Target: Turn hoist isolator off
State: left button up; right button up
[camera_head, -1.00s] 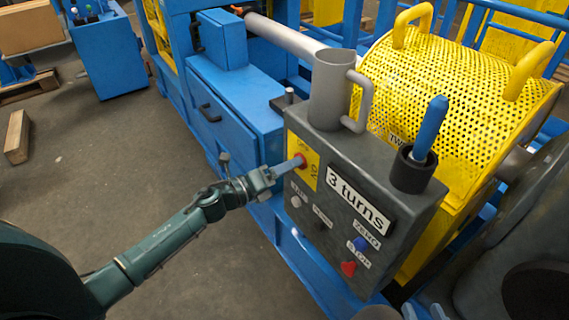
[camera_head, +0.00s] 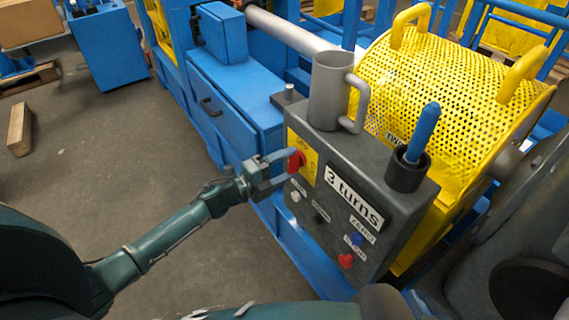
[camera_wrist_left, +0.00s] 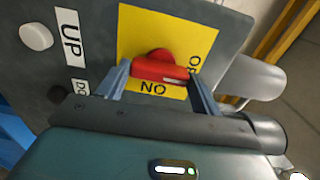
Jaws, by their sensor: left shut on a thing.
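The hoist isolator is a red knob (camera_head: 296,160) on a yellow plate (camera_head: 308,148) on the dark control box (camera_head: 395,236). My left gripper (camera_head: 278,168) reaches it from the left, with one finger on either side of the knob. In the left wrist view, the red knob (camera_wrist_left: 158,68) has its bar across the picture, between the two blue fingers (camera_wrist_left: 160,84).
White, black, blue and red buttons sit lower on the box, by a "3 turns" label (camera_head: 354,198). A grey mug (camera_head: 328,92) and a dark cup (camera_head: 404,172) with a blue-handled tool stand on top. A yellow perforated guard (camera_head: 450,105) is behind.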

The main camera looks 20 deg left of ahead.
dwell(0.4)
pick_arm(q)
jog(key=o, duration=1)
jog(key=shift+s, duration=0.1)
jog(key=v, duration=1.3)
